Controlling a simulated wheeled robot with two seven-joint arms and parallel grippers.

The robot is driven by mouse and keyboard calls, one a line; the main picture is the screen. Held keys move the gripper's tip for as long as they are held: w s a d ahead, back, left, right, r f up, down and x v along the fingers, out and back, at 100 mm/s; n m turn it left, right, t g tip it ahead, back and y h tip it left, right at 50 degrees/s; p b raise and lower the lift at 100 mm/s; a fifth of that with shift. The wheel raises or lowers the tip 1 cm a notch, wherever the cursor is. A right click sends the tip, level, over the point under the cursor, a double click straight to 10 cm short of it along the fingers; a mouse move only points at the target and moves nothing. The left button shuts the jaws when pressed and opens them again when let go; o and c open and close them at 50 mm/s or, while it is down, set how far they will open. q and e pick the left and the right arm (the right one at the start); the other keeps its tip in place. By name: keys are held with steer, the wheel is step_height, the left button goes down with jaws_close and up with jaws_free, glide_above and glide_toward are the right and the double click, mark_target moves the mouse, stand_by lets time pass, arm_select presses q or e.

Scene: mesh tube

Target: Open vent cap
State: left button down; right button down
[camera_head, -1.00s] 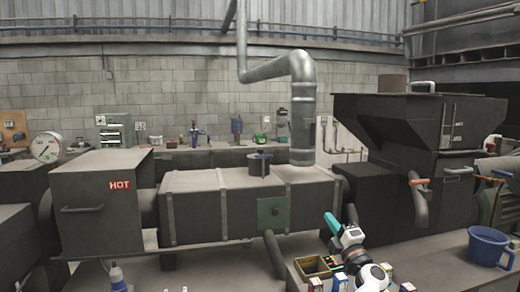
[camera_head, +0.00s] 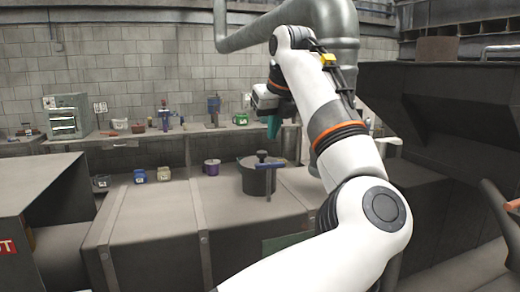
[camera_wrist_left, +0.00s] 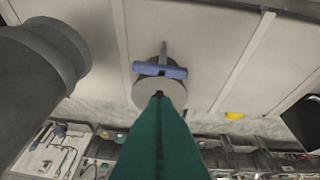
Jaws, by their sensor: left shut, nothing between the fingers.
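The vent cap (camera_head: 258,177) is a dark round cylinder on top of the long grey duct box (camera_head: 150,229), with a blue crossbar handle (camera_head: 270,164). In the left wrist view the cap's round top (camera_wrist_left: 174,90) and blue handle (camera_wrist_left: 160,70) lie just beyond my fingertips. My left gripper (camera_head: 273,127) is shut and empty, its teal fingers pointing down above the cap. In the left wrist view its fingertips (camera_wrist_left: 158,95) overlap the cap's top; I cannot tell whether they touch it. My right gripper is not in view.
A large metal pipe (camera_head: 330,22) rises behind my arm, and shows close by in the left wrist view (camera_wrist_left: 35,65). A dark hopper (camera_head: 440,100) stands at right. A purple cup (camera_head: 211,167) and small boxes (camera_head: 140,176) sit beyond the duct.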

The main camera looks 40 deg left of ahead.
arm_select(q)
steer(key=p+x, duration=0.2)
steer(key=x, duration=0.7)
steer(key=shift+f, duration=0.15)
steer(key=shift+w, duration=0.1)
